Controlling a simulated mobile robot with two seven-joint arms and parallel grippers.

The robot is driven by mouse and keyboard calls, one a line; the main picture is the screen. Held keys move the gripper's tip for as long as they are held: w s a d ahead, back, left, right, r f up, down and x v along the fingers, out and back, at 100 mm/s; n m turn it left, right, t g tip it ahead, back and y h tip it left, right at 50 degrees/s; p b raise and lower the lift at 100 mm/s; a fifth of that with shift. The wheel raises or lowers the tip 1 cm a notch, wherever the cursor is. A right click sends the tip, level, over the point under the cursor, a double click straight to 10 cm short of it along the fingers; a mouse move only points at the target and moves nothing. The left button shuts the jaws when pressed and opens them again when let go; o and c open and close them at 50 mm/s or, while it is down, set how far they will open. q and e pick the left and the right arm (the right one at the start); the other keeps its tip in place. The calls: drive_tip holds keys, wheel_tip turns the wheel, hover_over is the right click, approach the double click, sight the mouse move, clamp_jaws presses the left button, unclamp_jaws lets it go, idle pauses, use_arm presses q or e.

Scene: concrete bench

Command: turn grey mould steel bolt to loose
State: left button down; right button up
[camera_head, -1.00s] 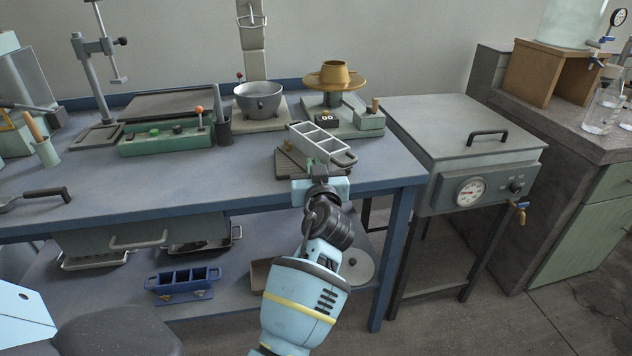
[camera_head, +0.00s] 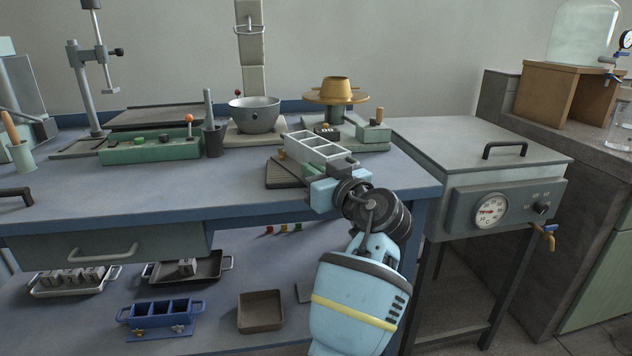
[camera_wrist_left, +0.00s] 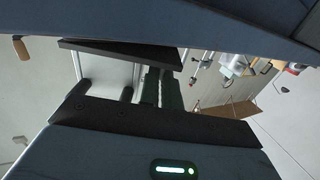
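The grey mould (camera_head: 322,147) has three open compartments in a row and sits near the bench's front right edge, on or beside a dark ribbed plate (camera_head: 284,174). My right gripper is not in view.
A steel bowl (camera_head: 254,115) and a brass-topped stand (camera_head: 335,93) are behind the mould. A grey oven (camera_head: 482,150) with a dial stands right of the bench. A blue mould (camera_head: 163,313) and a brown tray (camera_head: 260,312) are on the lower shelf. The bench's left front is largely clear.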

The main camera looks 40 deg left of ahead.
use_arm(q)
drive_tip(key=shift+g, duration=0.3)
drive_tip(key=c, duration=1.9)
unclamp_jaws()
